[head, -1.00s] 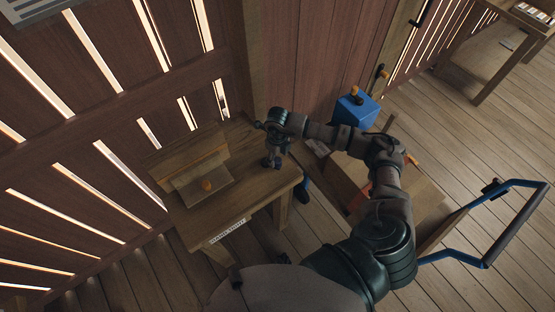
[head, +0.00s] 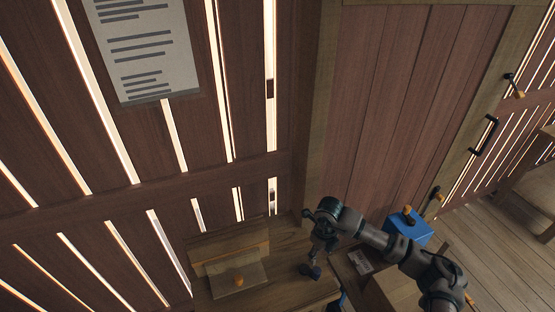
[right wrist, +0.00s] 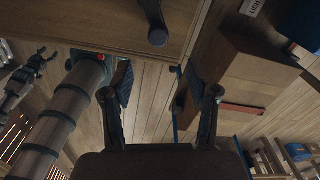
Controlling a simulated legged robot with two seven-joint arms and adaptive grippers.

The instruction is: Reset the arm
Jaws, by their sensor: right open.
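My right arm comes in from the lower right in the head view. Its gripper (head: 313,269) hangs down over the right part of the wooden table. In the right wrist view the two fingers of this gripper (right wrist: 160,72) are spread apart with nothing between them. In the right wrist view a small grey gripper (right wrist: 42,62), which looks like my left one, shows at the far left; its jaw opening is too small to judge. A wooden bin (head: 228,249) with a slanted lid and an orange knob (head: 239,281) stands on the table, left of my right gripper and apart from it.
A blue bin (head: 409,231) with an orange knob stands beyond my right forearm. A slatted wall with a paper notice (head: 148,50) rises behind the table. A door with a black handle (head: 483,135) is at the right. Plank floor (head: 492,250) is open at the far right.

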